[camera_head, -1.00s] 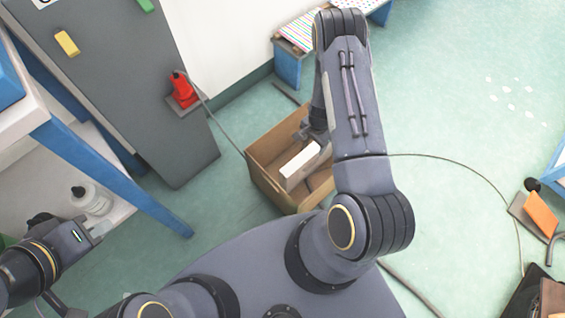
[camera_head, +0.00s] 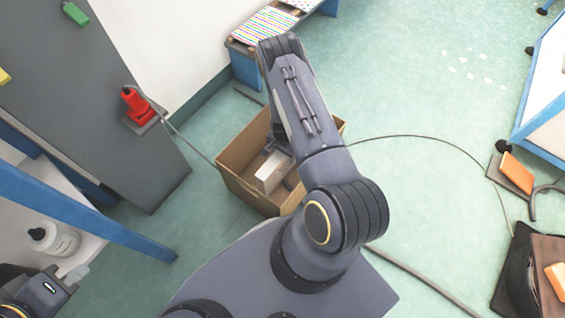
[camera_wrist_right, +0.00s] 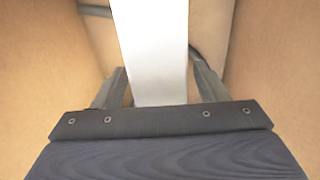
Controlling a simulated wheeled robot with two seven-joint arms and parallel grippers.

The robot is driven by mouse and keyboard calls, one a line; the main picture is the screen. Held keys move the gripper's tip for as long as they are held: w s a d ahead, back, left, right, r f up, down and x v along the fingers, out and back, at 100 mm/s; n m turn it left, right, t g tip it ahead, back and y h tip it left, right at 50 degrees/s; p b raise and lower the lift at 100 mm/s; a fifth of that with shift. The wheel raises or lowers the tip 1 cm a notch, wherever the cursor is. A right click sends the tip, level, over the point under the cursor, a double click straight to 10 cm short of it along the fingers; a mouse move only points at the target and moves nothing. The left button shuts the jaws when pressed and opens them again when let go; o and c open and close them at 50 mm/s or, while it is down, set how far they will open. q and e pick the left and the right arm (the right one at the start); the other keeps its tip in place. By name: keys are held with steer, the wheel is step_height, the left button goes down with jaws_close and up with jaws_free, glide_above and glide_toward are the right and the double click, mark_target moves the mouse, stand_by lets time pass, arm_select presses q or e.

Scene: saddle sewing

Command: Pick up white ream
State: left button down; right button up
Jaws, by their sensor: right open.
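The white ream (camera_head: 269,177) is a pale, narrow block inside the open cardboard box (camera_head: 240,194), in the middle of the head view. In the right wrist view the ream (camera_wrist_right: 152,40) runs down the middle as a white strip. My right gripper (camera_wrist_right: 158,72) is down in the box, open, with one finger on each side of the ream. A gap shows beside each finger. In the head view my right arm hides part of the box. My left gripper (camera_head: 76,275) is at the lower left, away from the box; its jaws are too small to read.
A grey cabinet (camera_head: 100,120) with a red tool (camera_head: 137,105) stands left of the box. A blue-framed shelf (camera_head: 80,215) holds a white bottle (camera_head: 55,238). A cable crosses the floor. An orange item (camera_head: 516,172) lies at the right. Floor right of the box is mostly clear.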

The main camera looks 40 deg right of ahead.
jaws_close()
steer(key=shift+w+r, duration=0.1)
steer(key=shift+r, duration=0.05)
stand_by(0.4)
